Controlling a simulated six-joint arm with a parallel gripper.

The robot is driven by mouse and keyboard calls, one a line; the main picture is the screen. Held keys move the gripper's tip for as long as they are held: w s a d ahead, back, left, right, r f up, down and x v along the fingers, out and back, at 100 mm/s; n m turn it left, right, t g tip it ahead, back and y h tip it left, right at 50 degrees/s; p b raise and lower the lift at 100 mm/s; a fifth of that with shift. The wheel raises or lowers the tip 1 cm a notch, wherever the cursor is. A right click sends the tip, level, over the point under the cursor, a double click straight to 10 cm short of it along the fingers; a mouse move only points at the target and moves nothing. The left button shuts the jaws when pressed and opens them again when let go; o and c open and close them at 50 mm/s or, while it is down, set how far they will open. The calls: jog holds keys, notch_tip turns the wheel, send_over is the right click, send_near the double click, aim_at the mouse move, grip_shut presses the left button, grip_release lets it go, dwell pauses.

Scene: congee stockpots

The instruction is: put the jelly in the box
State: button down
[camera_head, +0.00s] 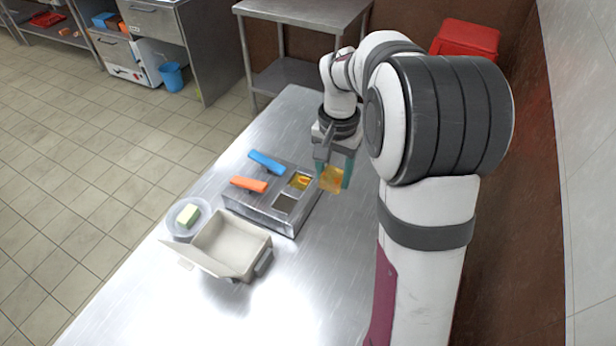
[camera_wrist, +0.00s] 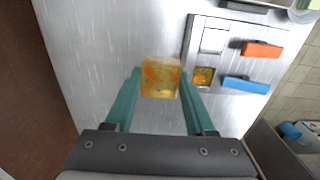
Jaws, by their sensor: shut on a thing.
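An amber, see-through jelly block with orange bits (camera_head: 332,180) is held between the teal fingers of my gripper (camera_head: 334,172). The jelly (camera_wrist: 160,77) also shows at the fingertips in the wrist view. My gripper is shut on it, above the metal table and to the right of the steel pot unit. The open beige box (camera_head: 232,245) stands nearer the front of the table, with its lid folded out to the left. The box looks empty, and its corner shows at the top right of the wrist view.
The steel unit (camera_head: 262,213) has two square wells, one with amber contents, and orange (camera_head: 249,184) and blue (camera_head: 267,162) handles. A plate (camera_head: 176,222) with a pale green block (camera_head: 188,215) sits left of the box. The right side of the metal table (camera_head: 330,250) is clear.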

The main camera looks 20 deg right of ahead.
jog(key=shift+s+a+r+n, duration=0.1)
jog(key=shift+a+r+n, duration=0.05)
jog(key=shift+n, duration=0.15)
jog(key=s+a+f+n, duration=0.2)
jog(key=a+n, duration=1.2)
jog(key=a, duration=0.6)
jog(key=f, duration=1.2)
jog(key=shift+a+f, duration=0.25)
jog(key=shift+f, duration=0.1)
jog(key=shift+f, duration=0.2)
jog(key=shift+c, duration=0.8)
grip_release()
jog(key=shift+c, duration=1.4)
